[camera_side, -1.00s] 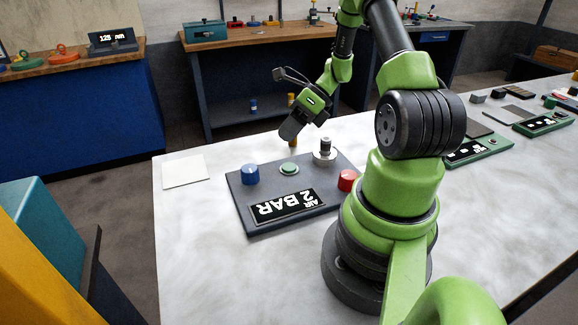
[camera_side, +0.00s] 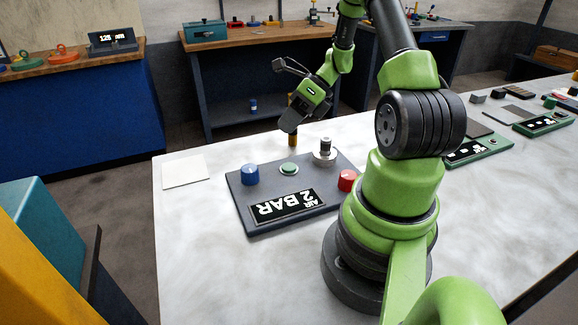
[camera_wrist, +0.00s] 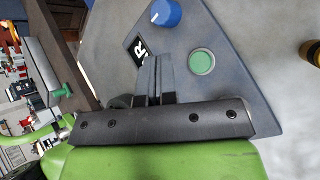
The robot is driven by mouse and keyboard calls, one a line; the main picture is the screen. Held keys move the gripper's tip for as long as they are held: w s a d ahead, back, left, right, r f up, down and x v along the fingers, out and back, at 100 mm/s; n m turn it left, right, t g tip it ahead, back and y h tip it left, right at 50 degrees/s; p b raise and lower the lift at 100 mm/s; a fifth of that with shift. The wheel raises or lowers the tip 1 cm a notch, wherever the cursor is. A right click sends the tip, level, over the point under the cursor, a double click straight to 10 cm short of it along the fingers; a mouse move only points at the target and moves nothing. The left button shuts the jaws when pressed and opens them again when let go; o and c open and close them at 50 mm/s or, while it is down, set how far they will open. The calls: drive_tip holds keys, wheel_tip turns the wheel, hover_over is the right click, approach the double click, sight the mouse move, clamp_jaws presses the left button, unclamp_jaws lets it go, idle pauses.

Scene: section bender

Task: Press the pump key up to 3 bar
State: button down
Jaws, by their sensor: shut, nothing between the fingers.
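A dark grey panel (camera_side: 243,213) lies on the table, and its display (camera_side: 286,206) reads "AIR 2 BAR", upside down in the side view. A round green key (camera_side: 289,168) sits on the panel and shows in the wrist view (camera_wrist: 202,62). No label tells whether it is the pump key. A blue knob (camera_side: 250,174), a red knob (camera_side: 347,180) and a silver fitting (camera_side: 325,152) stand around it. My gripper (camera_side: 288,126) is shut and empty, raised beyond the panel's far edge. In the wrist view its fingertips (camera_wrist: 156,62) show left of the green key, covering part of the display.
A brass cylinder (camera_side: 293,139) stands near the table's far edge, close to my gripper in the picture. A white square plate (camera_side: 184,171) lies left of the panel. Green devices (camera_side: 478,151) lie to the right. The table in front of the panel is clear.

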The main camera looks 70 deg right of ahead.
sight(289, 165)
drive_tip(key=shift+r, duration=0.9)
drive_tip(key=shift+f, duration=0.1)
drive_tip(key=shift+f, duration=4.35)
drive_tip(key=shift+f, duration=0.45)
drive_tip(key=shift+f, duration=0.35)
drive_tip(key=shift+r, duration=0.85)
